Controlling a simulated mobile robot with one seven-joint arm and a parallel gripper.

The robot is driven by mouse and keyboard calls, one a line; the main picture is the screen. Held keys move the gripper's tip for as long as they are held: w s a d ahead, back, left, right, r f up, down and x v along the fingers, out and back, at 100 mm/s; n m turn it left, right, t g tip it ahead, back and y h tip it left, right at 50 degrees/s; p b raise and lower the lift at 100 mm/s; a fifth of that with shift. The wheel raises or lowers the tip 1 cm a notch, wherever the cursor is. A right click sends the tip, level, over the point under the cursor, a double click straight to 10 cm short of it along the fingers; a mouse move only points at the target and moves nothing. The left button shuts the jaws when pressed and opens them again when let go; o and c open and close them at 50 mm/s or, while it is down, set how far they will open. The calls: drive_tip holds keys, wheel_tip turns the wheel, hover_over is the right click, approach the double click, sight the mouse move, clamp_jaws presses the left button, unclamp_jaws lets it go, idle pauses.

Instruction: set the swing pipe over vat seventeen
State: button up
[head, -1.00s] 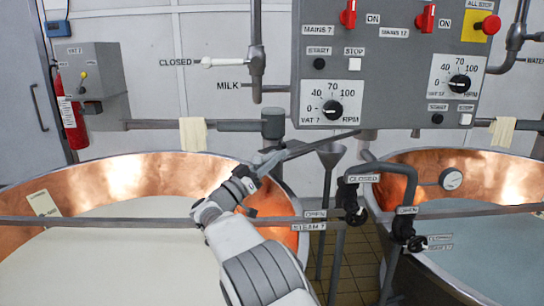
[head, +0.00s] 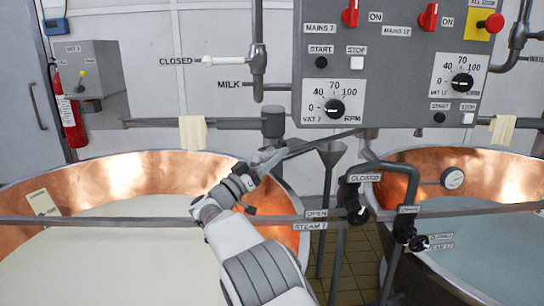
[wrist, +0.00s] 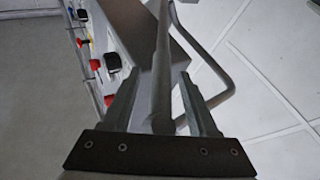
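Vat seventeen appears to be the right copper vat (head: 500,165), under the panel dial marked VAT 17; it holds pale liquid. What looks like the swing pipe (head: 325,141) is a thin grey bar sloping up to the right from my gripper, between the two vats. My gripper (head: 268,160) is above the right rim of the left vat. In the wrist view a grey pipe (wrist: 162,75) runs between my two fingers (wrist: 157,85), with gaps visible on both sides. The fingers look apart; contact with the pipe is not visible.
The left copper vat (head: 110,180) holds whitish liquid. A horizontal rail (head: 130,222) crosses in front of both vats. Steam pipes with black valves (head: 355,205) and a funnel (head: 331,152) stand between them. The grey control panel (head: 400,60) hangs behind, above.

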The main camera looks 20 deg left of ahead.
drive_tip(key=shift+f, duration=0.1)
drive_tip(key=b+v, duration=0.1)
drive_tip(key=v, duration=1.6)
drive_tip(key=shift+s+a+b, duration=0.2)
drive_tip(key=shift+b, duration=0.1)
